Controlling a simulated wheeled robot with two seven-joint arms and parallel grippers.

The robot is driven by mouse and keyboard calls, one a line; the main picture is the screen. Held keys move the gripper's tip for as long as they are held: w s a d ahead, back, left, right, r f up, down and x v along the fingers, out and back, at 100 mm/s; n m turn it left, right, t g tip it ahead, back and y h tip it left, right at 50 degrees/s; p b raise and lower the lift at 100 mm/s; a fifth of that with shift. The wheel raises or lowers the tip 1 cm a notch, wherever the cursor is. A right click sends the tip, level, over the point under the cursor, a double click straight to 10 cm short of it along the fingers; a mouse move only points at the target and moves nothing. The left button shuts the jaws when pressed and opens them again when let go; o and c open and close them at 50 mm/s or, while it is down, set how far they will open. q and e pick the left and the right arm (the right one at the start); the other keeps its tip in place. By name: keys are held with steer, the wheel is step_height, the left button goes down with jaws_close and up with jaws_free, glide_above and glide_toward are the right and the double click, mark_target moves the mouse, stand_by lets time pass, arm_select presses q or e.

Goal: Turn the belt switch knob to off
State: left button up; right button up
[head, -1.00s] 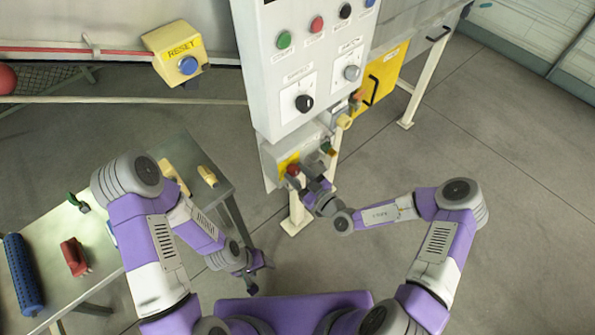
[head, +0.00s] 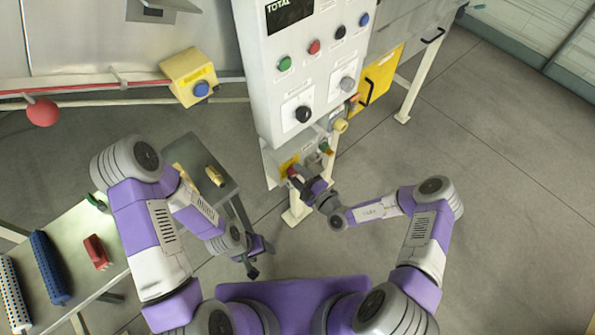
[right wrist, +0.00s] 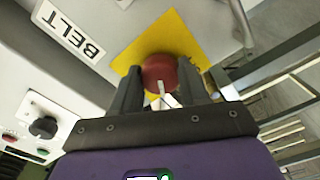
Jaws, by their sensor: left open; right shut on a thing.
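The belt switch knob is red (right wrist: 160,72) and sits on a yellow plate (right wrist: 188,34) beside a white BELT label (right wrist: 68,28) in the right wrist view. It also shows in the head view (head: 292,172), low on the box under the control panel. My right gripper (right wrist: 168,92) is shut on the red knob, one dark finger on each side. A white pointer shows on the knob's near side; the fingers partly hide the knob. My left gripper (head: 258,262) is open and empty, low over the floor, away from the box.
The grey control panel (head: 318,80) stands above, with coloured buttons and a black selector (head: 303,114). A yellow box with a blue button (head: 190,78) is to its left. A table with tools (head: 80,225) lies at left. The floor at right is clear.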

steer(key=n+p, duration=0.1)
steer(key=n, duration=0.2)
steer(key=shift+r+p, duration=0.1)
steer(key=shift+p, duration=0.2)
steer(key=shift+n+p, duration=0.5)
steer(key=shift+n, duration=0.8)
steer(key=o, duration=1.1)
steer(key=shift+c, duration=0.2)
steer(key=v, duration=0.7)
steer(key=shift+s+d, duration=0.2)
steer(key=shift+s, duration=0.05)
